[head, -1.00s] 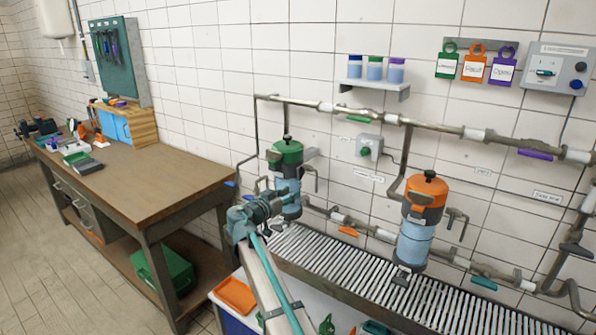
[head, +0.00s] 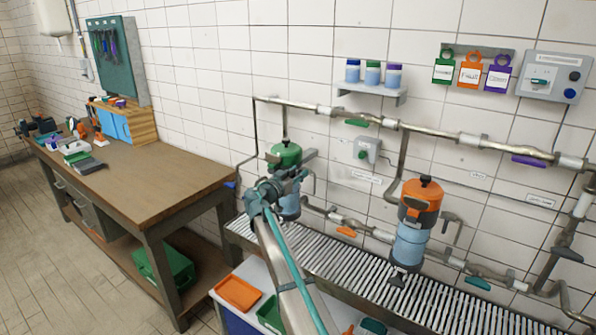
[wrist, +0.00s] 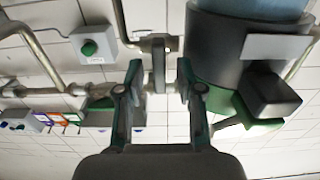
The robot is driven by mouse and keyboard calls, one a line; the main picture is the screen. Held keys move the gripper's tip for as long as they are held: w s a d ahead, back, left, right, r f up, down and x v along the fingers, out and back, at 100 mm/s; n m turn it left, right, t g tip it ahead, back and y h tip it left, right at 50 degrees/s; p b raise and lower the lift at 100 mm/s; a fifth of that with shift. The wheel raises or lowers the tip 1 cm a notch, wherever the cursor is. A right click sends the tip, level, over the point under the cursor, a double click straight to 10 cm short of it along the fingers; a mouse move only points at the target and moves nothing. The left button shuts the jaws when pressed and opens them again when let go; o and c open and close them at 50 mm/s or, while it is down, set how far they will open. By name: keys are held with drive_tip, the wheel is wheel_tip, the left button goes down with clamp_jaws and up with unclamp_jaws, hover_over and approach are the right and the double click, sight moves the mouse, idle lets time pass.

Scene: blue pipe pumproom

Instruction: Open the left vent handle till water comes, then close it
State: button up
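The left filter housing (head: 285,155) has a green top and a blue bowl, and my arm partly covers it. In the wrist view, which looks upside down, its dark body and blue bowl (wrist: 270,8) fill the upper right. The left vent handle (wrist: 158,66) is a short grey lever hanging from a thin pipe beside the housing. My gripper (wrist: 159,78) is open, with one finger on each side of the lever and a visible gap on both sides. In the head view my gripper (head: 300,176) is at the housing's right side and hides the handle. No water shows.
The right housing (head: 420,200) has an orange top and its own tap (head: 452,220). A slatted drain grate (head: 350,262) runs below. A grey box with a green knob (head: 366,152) is on the wall close by. A workbench (head: 140,190) stands at left.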

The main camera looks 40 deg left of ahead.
drive_tip(key=shift+w, duration=0.2)
clamp_jaws()
